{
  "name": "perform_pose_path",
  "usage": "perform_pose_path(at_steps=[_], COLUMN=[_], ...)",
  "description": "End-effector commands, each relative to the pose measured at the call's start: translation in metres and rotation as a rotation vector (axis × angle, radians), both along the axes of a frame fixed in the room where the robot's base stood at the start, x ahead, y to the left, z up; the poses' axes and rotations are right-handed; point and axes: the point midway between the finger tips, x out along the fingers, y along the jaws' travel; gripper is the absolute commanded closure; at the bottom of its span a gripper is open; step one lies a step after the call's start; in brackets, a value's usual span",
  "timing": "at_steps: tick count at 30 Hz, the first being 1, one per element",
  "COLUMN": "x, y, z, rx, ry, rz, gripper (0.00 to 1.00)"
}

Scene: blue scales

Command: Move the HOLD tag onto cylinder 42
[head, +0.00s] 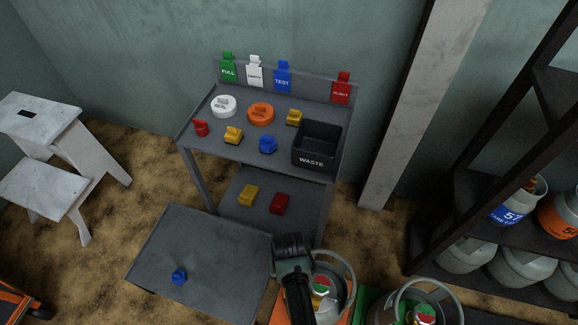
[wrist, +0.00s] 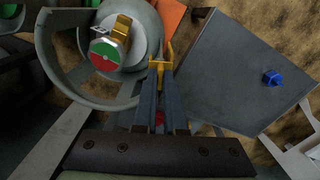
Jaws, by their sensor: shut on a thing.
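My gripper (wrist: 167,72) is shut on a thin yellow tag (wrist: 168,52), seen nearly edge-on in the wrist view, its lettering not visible. The tag is just right of a grey cylinder (wrist: 152,22) with a round collar (wrist: 55,88), a brass valve (wrist: 123,28) and a red-and-green dial (wrist: 108,54). I cannot tell whether the tag touches the collar. In the head view, my arm partly covers this cylinder (head: 347,296) at the bottom middle. No number on it is readable. My fingertips are hidden there.
FULL (head: 229,70), EMPTY (head: 255,73), TEST (head: 283,78) and red (head: 341,90) tags hang on the cart's back rail, with a gap before the red one. A second cylinder (head: 452,310) stands close right. A WASTE bin (head: 314,160) sits on the cart.

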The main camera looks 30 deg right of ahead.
Motion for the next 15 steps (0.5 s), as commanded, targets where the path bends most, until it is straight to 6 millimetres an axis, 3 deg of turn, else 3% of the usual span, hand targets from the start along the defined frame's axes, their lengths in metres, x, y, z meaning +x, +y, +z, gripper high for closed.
perform_pose_path(at_steps=[9, 10, 15], x=[0.0003, 0.0003, 0.0002], y=[-0.0001, -0.0001, -0.0001], z=[-0.0026, -0.0026, -0.0026], rx=[0.0, 0.0, 0.0], ry=[-0.001, -0.001, 0.0], rz=[0.0, 0.0, 0.0], gripper=[1.0, 0.9, 0.59])
